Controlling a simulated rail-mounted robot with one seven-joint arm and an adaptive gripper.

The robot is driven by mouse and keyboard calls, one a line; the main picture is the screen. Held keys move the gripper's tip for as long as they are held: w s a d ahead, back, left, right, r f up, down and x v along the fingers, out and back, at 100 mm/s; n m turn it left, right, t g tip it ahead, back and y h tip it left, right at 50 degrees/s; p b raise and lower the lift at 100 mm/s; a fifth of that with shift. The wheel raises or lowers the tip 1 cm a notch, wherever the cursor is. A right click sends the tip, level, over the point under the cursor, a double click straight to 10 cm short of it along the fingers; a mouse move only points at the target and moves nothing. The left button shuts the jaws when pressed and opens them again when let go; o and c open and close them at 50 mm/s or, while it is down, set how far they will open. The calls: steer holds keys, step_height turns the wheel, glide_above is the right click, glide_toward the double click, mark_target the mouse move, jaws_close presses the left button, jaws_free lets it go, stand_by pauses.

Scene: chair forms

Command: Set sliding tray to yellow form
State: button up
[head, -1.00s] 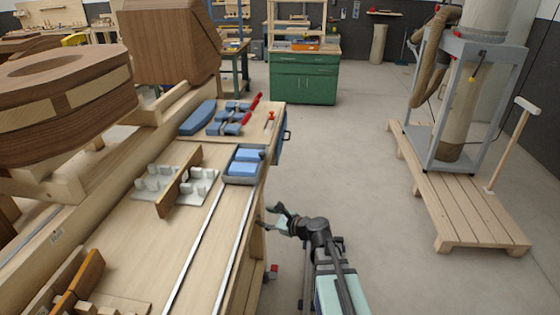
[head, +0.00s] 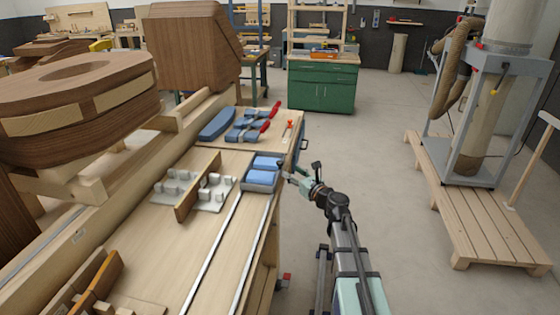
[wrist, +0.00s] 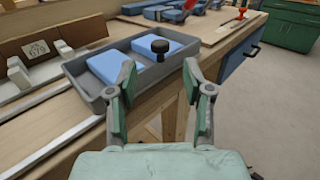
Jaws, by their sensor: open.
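The grey sliding tray (head: 262,187) holds blue pads and sits on two metal rails at the right edge of the bench. In the wrist view the tray (wrist: 92,92) has a black knob (wrist: 160,45) on its right part. My gripper (head: 299,170) is just right of the tray. In the wrist view my gripper (wrist: 160,78) is open, with the knob ahead between its fingertips and nothing gripped. An orange-yellow board form (head: 95,287) stands at the near left of the bench. I cannot tell surely whether it is the yellow form.
A brown board form (head: 197,187) with grey pegs stands left of the tray. Red-handled clamps (head: 262,122) lie beyond it. The rails (head: 213,255) run clear toward the near end. Open floor lies right of the bench, with a wooden pallet (head: 485,215) farther right.

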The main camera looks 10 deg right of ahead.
mark_target(282, 163)
steer(key=p+x, duration=0.2)
steer(key=x, duration=0.7)
steer(key=shift+s, duration=0.1)
jaws_close()
